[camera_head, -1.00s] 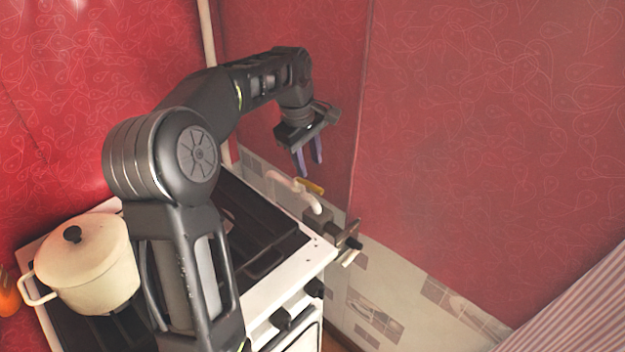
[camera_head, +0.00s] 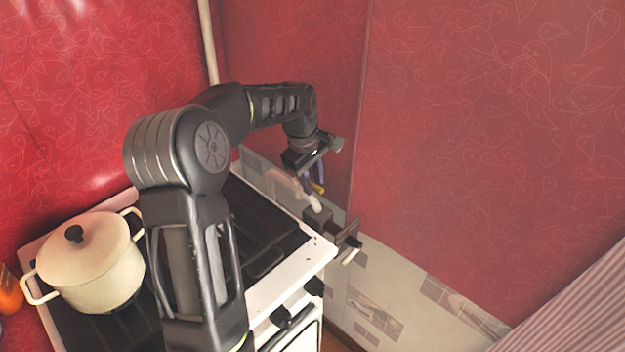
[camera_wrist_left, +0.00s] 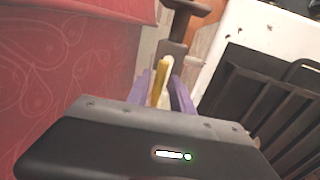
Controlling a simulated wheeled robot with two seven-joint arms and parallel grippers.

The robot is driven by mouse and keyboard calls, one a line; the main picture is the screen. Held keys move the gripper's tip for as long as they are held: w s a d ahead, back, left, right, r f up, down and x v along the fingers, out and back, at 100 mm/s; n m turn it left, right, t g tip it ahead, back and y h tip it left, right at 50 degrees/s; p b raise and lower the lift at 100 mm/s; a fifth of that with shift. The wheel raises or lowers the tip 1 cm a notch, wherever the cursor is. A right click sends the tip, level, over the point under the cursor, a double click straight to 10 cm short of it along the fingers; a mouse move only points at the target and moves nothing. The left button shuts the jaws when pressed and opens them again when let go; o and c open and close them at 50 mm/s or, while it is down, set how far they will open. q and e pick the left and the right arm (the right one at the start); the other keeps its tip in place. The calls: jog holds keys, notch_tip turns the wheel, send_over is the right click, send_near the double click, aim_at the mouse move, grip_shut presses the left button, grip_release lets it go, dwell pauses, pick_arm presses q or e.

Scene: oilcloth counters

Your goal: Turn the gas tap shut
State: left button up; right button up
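The fingers look apart, with some gap showing; I cannot tell whether one touches the handle. My right gripper is not in view.
The stove (camera_head: 318,258) stands below my left arm, with a cream pot (camera_head: 92,265) on its left side. A dark fitting (camera_head: 345,235) with a pale lever lies just right of the tap. Red walls close in behind; tiles run along the lower wall.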

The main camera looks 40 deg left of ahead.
pick_arm(q)
grip_shut()
dwell(1.1)
